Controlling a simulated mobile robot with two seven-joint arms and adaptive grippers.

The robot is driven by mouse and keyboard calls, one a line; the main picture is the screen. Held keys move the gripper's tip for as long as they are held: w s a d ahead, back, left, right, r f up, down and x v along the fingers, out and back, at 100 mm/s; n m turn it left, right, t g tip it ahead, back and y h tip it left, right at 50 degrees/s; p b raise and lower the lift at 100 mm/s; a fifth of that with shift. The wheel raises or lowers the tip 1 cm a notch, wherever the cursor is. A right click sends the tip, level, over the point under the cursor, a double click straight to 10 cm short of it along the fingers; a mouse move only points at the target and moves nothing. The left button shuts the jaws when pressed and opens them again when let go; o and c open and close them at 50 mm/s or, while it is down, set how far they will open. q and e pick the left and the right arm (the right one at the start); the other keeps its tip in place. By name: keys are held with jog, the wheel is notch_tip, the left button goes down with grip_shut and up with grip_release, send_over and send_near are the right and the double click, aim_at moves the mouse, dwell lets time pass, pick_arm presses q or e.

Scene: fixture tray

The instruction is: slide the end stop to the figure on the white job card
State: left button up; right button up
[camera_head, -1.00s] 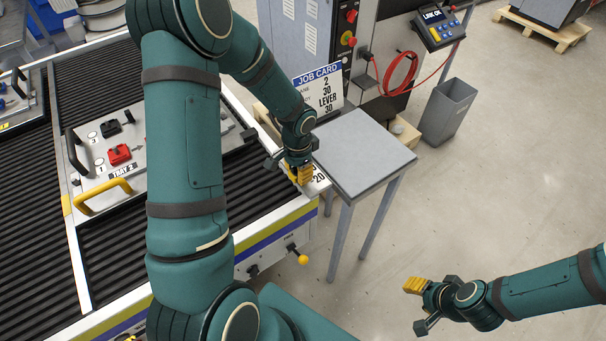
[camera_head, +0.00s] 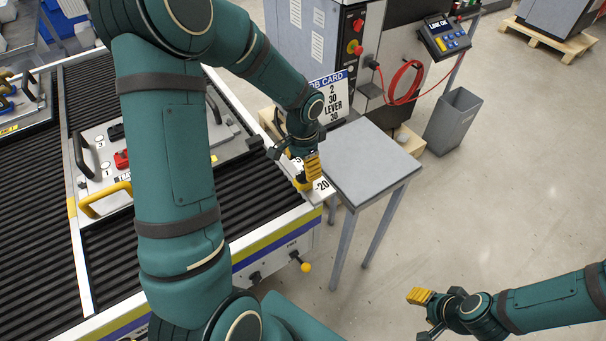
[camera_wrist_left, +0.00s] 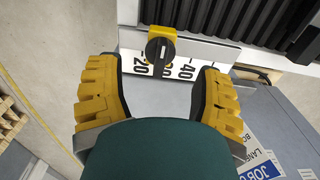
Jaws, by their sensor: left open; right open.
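The white job card (camera_head: 335,97) at the machine reads 2, 30, LEVER, 30; its left edge is partly hidden by my arm in the head view. The end stop (camera_wrist_left: 160,46), a yellow block with a black knob, sits on the white scale (camera_wrist_left: 196,72) at the rail's edge. In the wrist view it stands between the 20 and 40 marks, covering most of the figure there. My left gripper (camera_head: 312,168) is open; its fingers (camera_wrist_left: 158,78) are spread either side of the knob, short of it and apart from it. My right gripper (camera_head: 422,310) is open and empty over the floor.
A grey side table (camera_head: 370,160) stands right beside the scale. The roller conveyor (camera_head: 260,190) carries a fixture tray (camera_head: 95,180) with a yellow handle. A grey bin (camera_head: 453,120) stands farther right. The floor between table and right arm is clear.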

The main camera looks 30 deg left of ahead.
pick_arm(q)
notch_tip(320, 180, up, 6)
jog(key=shift+f, duration=0.1)
jog(key=shift+f, duration=0.1)
pick_arm(e)
jog(key=shift+s, duration=0.1)
dwell(0.5)
